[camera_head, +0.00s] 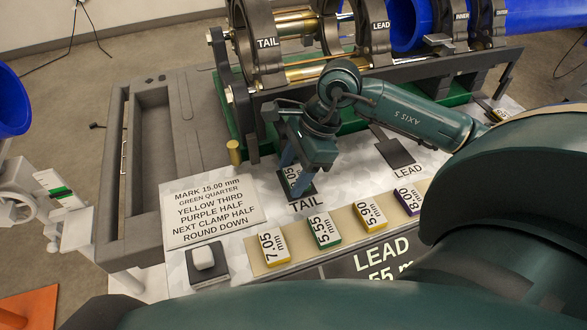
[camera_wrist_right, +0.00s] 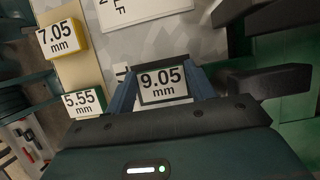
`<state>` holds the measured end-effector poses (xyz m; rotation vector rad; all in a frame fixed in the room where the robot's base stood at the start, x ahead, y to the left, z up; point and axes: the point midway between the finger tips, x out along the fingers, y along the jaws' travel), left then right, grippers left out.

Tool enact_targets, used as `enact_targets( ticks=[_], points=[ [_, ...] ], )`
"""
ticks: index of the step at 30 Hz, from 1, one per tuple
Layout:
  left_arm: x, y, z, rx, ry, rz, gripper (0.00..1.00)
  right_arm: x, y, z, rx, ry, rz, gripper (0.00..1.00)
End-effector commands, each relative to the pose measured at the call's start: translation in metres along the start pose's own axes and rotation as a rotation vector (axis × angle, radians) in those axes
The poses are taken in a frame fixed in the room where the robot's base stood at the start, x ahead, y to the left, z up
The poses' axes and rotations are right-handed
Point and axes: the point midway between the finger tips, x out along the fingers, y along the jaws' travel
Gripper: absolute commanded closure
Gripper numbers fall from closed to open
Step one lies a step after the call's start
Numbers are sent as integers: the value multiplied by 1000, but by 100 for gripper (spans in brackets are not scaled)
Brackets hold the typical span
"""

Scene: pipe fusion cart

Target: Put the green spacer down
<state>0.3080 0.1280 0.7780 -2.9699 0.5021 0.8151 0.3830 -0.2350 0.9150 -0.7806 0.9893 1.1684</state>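The spacer labelled 9.05 (camera_head: 297,181), with a dark green edge, is at the dark TAIL pad (camera_head: 309,194). My right gripper (camera_head: 296,172) points down over it. In the right wrist view the spacer (camera_wrist_right: 163,86) sits between the two blue fingers (camera_wrist_right: 162,92), which appear to press on its sides. Whether its underside touches the pad cannot be told. Another green spacer, labelled 5.55 (camera_head: 323,229), stands in the tan strip and also shows in the wrist view (camera_wrist_right: 83,103). My left gripper is not in view.
The tan strip (camera_head: 290,237) also holds the 7.05 (camera_head: 271,247), 5.90 (camera_head: 369,214) and 8.00 (camera_head: 409,198) spacers. The LEAD pad (camera_head: 394,150) is bare. Clamp rings (camera_head: 262,45) stand behind my gripper. An instruction plate (camera_head: 212,209) lies left.

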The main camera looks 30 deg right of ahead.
Motion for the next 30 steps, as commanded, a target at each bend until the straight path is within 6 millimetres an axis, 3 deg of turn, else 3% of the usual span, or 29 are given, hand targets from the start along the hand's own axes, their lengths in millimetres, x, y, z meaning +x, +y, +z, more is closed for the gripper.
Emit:
enact_targets(
  ticks=[3, 14, 30],
  points=[
    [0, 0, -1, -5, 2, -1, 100, 0, 0, 0, 0, 0, 0, 37],
    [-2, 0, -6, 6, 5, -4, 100, -8, -1, 1, 0, 1, -2, 37],
    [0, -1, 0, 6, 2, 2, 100, -110, -1, 1, 0, 1, -3, 37]
  ],
)
